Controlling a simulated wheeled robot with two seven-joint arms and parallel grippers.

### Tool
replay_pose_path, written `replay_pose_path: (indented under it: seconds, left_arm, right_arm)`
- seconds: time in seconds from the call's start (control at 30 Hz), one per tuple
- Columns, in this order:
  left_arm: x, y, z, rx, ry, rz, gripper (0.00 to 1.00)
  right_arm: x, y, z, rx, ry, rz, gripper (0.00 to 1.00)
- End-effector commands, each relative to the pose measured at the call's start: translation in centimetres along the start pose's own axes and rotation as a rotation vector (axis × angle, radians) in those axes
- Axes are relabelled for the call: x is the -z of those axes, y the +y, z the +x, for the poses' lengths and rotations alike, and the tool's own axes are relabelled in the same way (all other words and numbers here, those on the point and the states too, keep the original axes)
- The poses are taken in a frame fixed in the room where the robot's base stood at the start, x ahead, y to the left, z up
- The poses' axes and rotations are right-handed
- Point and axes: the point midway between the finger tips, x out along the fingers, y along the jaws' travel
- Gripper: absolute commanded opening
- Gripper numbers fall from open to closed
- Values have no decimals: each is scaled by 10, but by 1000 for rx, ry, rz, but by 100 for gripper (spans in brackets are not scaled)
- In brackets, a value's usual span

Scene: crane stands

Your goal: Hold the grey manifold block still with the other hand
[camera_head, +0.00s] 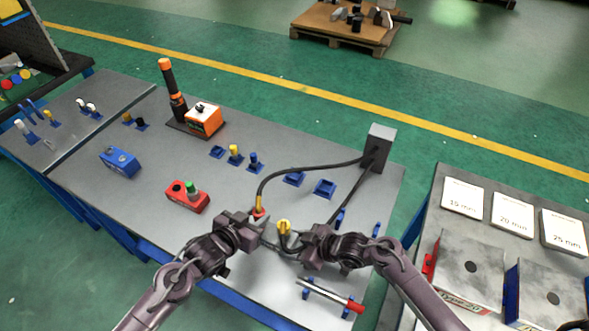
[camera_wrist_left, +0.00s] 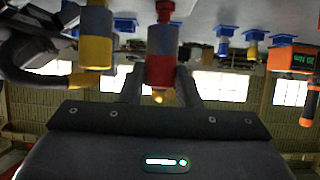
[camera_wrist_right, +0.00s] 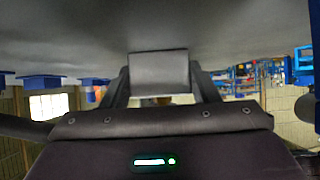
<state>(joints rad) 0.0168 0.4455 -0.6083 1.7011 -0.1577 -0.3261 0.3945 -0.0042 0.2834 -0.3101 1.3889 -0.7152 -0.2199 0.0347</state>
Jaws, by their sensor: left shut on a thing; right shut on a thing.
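The grey manifold block (camera_wrist_right: 158,72) shows between the fingers of my right gripper (camera_wrist_right: 160,92), which is shut on it at the table. In the head view the block is mostly hidden by my grippers. My left gripper (camera_wrist_left: 160,95) is shut on a red-banded coupling (camera_wrist_left: 160,72), close beside my right gripper. In the head view the coupling's red and yellow end (camera_head: 258,208) stands up with a black hose on it. A yellow coupling (camera_head: 284,228) with a hose stands between my two grippers; it also shows in the left wrist view (camera_wrist_left: 95,50).
Black hoses run to a grey post (camera_head: 378,148) at the table's right edge. A red-handled tool (camera_head: 335,296) lies in blue holders at the front. A red box (camera_head: 187,196), a blue box (camera_head: 120,161) and an orange device (camera_head: 203,119) stand to the left. Small blue holders (camera_head: 325,188) stand behind.

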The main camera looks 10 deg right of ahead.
Motion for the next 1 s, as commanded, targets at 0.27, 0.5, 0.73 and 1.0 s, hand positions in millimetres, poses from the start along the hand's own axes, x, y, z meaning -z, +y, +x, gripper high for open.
replay_pose_path:
  seconds: [0.27,0.5,0.73,1.0]
  left_arm:
    - [-5,0,3,0,1,-1,4]
    - [-10,0,5,0,1,-1,4]
    - [-15,0,7,0,-2,0,32]
    - [-14,0,7,0,-1,0,55]
  right_arm:
    - [0,0,0,-1,0,0,23]
    - [0,0,0,-1,0,0,23]
    - [0,0,0,0,0,-1,23]
    - [0,0,0,0,1,-1,23]
